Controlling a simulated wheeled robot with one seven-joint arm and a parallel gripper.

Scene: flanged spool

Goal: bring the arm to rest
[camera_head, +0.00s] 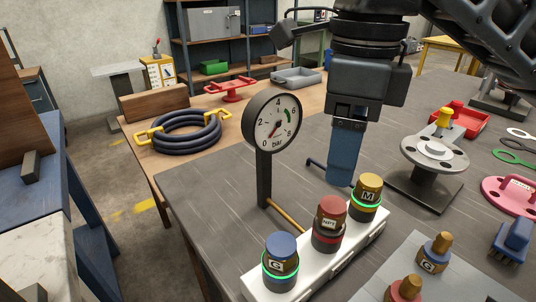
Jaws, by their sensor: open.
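My gripper (343,168) hangs pointing down from my arm in the upper middle of the head view. Its blue finger part shows edge-on, and nothing is seen held in it. It appears behind the yellow-topped fitting marked M (368,193) and to the left of the grey flanged spool (434,155). The spool stands upright on a dark square base, with a yellow knob on its top side. Whether the fingertips touch anything below cannot be told.
A pressure gauge (273,123) stands on a post left of my gripper. A white block (350,248) holds three capped fittings in front. A pink flanged part (508,197) and a blue brush (511,241) lie at right. Bare grey tabletop (210,190) shows at left.

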